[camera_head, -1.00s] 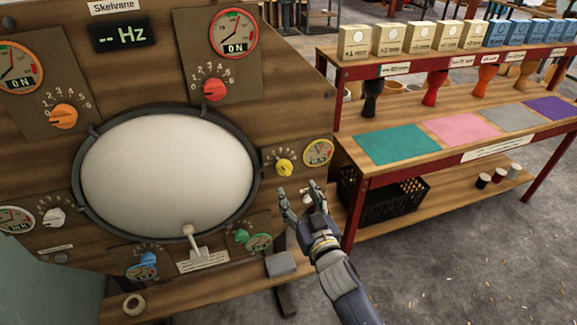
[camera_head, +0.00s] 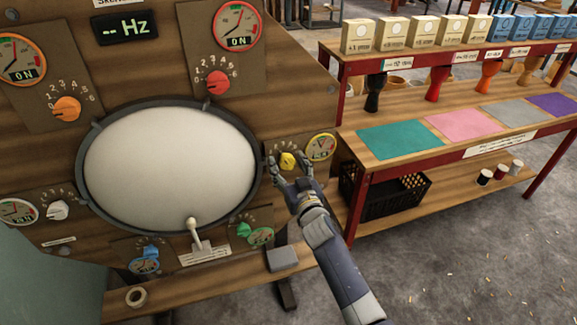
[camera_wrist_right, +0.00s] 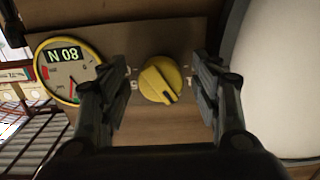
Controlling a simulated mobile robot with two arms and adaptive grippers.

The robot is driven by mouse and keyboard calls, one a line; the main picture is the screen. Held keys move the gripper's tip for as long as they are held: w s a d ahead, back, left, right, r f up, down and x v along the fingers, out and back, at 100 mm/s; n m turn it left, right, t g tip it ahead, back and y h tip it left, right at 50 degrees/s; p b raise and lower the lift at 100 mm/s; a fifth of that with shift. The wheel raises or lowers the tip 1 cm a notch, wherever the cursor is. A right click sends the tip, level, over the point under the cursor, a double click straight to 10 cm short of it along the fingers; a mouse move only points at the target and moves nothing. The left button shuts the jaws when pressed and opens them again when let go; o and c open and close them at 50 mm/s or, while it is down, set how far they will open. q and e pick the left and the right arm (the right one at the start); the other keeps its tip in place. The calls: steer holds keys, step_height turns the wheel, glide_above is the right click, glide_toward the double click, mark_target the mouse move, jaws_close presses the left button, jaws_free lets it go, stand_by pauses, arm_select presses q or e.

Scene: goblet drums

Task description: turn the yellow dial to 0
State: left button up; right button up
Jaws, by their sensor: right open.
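The yellow dial (camera_head: 287,160) sits on the wooden panel, right of the large white drum skin. It also shows in the right wrist view (camera_wrist_right: 160,81), with its pointer ridge toward the lower right there. A yellow-rimmed gauge (camera_head: 321,147) is beside the dial; in the wrist view the gauge (camera_wrist_right: 68,71) appears upside down and seems to read 80 N. My right gripper (camera_head: 288,168) is open, with one finger on each side of the dial and gaps between. In the wrist view my right gripper (camera_wrist_right: 164,92) frames the dial. My left gripper is not in view.
Other dials are on the panel: red (camera_head: 217,83), orange (camera_head: 67,108), white (camera_head: 58,210), blue (camera_head: 151,252) and green (camera_head: 244,230). A lever (camera_head: 194,233) stands below the drum skin (camera_head: 171,166). A red-framed shelf with coloured mats and a black crate (camera_head: 388,193) is at right.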

steer(key=c, duration=1.1)
steer(key=shift+n, duration=0.8)
steer(key=n+b, duration=0.1)
steer(key=n, duration=0.9)
steer(key=shift+d+b, duration=0.1)
steer(key=shift+b, duration=0.3)
steer(key=shift+n, duration=0.3)
